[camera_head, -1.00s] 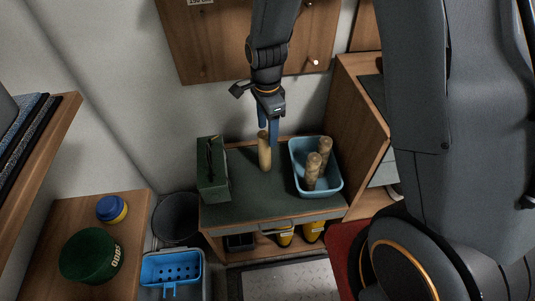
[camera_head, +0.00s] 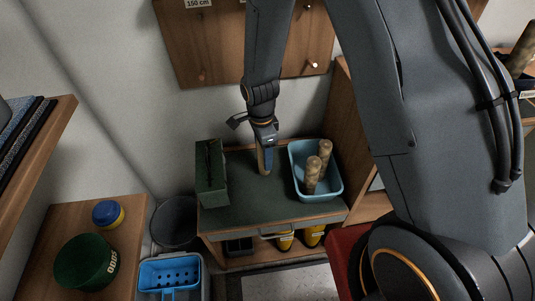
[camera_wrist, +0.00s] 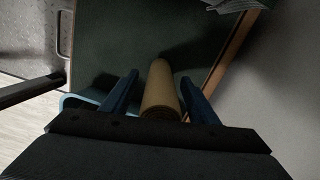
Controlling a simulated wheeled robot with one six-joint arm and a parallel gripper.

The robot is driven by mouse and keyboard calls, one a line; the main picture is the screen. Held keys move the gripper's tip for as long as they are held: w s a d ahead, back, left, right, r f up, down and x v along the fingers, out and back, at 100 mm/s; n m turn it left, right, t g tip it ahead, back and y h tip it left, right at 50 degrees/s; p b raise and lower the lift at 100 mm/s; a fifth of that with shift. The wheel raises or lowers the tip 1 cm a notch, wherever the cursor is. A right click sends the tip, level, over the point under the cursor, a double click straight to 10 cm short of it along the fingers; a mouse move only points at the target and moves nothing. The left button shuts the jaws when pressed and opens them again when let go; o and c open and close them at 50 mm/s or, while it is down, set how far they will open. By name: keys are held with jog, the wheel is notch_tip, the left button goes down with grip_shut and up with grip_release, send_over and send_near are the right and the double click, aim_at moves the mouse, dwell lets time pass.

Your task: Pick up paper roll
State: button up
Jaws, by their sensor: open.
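The paper roll (camera_wrist: 160,88) is a tan cylinder standing on the dark green top of the small chest (camera_head: 240,207). In the wrist view it lies between the two blue fingers of my gripper (camera_wrist: 160,95), with a dark gap at each side. In the head view my gripper (camera_head: 265,160) points down over the chest top, between the green box and the blue bin, and hides most of the roll. My gripper is open around the roll. Whether a finger touches it cannot be told.
A green box (camera_head: 211,172) stands left of my gripper. A light blue bin (camera_head: 318,196) holding two mottled rolls (camera_head: 313,174) stands close on the right. A wall panel (camera_head: 240,45) with pegs is behind. The front of the chest top is clear.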

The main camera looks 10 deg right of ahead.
jog(key=c, duration=1.1)
jog(key=shift+r, duration=0.15)
